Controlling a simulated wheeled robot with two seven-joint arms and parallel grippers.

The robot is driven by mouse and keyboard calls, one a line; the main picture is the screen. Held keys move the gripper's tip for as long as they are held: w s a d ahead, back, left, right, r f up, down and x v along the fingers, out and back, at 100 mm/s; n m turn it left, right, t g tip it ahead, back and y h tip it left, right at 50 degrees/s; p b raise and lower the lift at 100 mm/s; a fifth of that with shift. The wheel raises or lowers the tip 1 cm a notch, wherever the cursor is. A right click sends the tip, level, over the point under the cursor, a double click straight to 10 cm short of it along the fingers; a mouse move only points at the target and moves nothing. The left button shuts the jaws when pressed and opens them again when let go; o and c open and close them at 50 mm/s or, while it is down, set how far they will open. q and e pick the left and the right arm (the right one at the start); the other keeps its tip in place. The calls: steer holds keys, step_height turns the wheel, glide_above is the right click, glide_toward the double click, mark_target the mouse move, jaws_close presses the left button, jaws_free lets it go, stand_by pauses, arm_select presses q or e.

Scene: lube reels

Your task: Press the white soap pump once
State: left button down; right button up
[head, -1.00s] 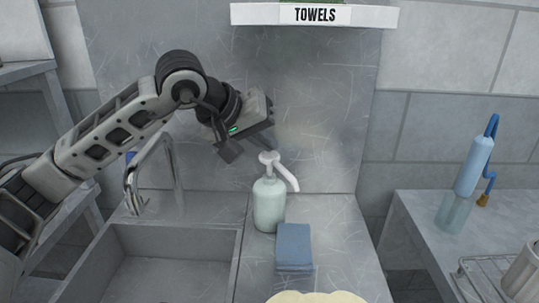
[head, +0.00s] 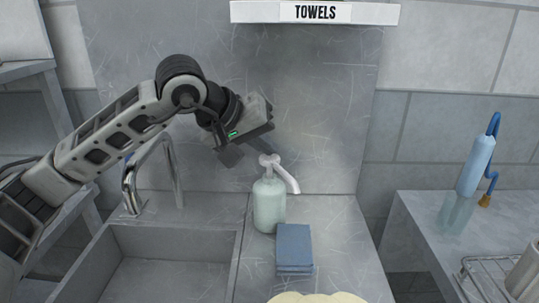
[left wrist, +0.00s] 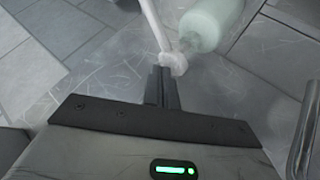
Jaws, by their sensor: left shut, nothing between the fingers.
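The white soap pump is a pale green bottle (head: 269,206) with a white head and a long spout (head: 287,178) pointing down to the right. It stands upright on the metal counter right of the sink. My left gripper (head: 264,151) is shut and empty, its fingertips at the top of the pump head, seemingly touching it. In the left wrist view the closed fingertips (left wrist: 162,76) meet the white pump head (left wrist: 174,63), with the bottle (left wrist: 210,22) beyond. Exact contact is hard to tell. My right gripper is not in view.
The sink (head: 170,238) and a metal faucet (head: 172,170) are to the left. A white towels shelf (head: 265,13) hangs above.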

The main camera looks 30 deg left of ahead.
arm_select(q)
steer(key=shift+f+b, duration=0.45)
steer(key=shift+f, duration=0.15)
steer(key=shift+r, duration=0.1)
stand_by(0.4)
steer(key=shift+r+p, duration=0.6)
steer(key=shift+r, duration=0.05)
steer(key=shift+r+p, duration=0.45)
steer(key=shift+r, duration=0.25)
steer(key=shift+r, duration=0.2)
step_height(320, 180, up, 5)
steer(key=p, duration=0.3)
steer(key=shift+f+p, duration=0.1)
steer(key=shift+p, duration=0.3)
